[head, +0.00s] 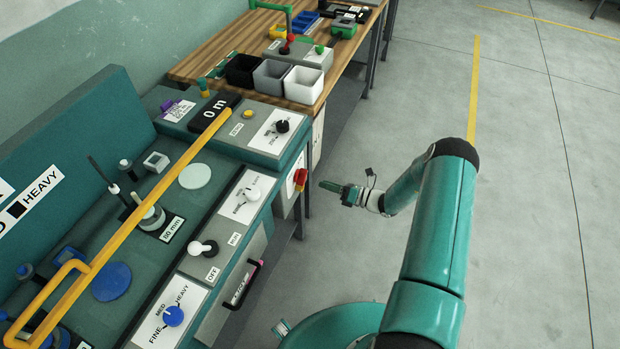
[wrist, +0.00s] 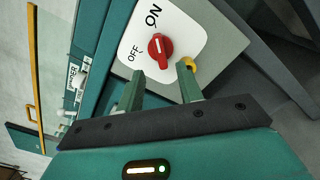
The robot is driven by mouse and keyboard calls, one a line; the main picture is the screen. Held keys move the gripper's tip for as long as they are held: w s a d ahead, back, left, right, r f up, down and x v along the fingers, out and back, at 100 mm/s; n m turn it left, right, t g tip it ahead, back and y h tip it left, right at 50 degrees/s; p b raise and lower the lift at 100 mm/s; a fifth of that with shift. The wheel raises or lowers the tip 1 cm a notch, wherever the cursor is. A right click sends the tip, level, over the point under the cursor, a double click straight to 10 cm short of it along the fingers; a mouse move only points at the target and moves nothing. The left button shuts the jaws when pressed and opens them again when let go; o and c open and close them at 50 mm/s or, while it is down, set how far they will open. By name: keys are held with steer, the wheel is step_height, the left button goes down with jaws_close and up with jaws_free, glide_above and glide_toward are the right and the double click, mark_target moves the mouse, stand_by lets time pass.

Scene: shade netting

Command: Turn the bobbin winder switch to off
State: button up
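The switch is a red knob (wrist: 160,47) on a white plate (wrist: 190,38) in the wrist view, marked ON above it and OFF to its left. Its pale pointer line appears to aim toward ON. In the head view the red knob (head: 300,177) is small, on the end face of the teal machine. My gripper (wrist: 160,72) is open, its two green fingers apart just in front of the knob, seemingly not touching it. In the head view my gripper (head: 324,186) points left at the knob, with a gap between them.
A yellow part (wrist: 189,63) shows by the right fingertip. The teal machine (head: 175,255) carries other knobs, dials and a long yellow bar (head: 140,220). A wooden bench (head: 225,50) with bins stands beyond. The grey floor (head: 540,200) to the right is clear.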

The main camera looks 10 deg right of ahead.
mark_target(301, 177)
steer(key=x, duration=0.7)
steer(key=shift+d, duration=0.1)
steer(key=shift+c, duration=0.5)
jaws_close()
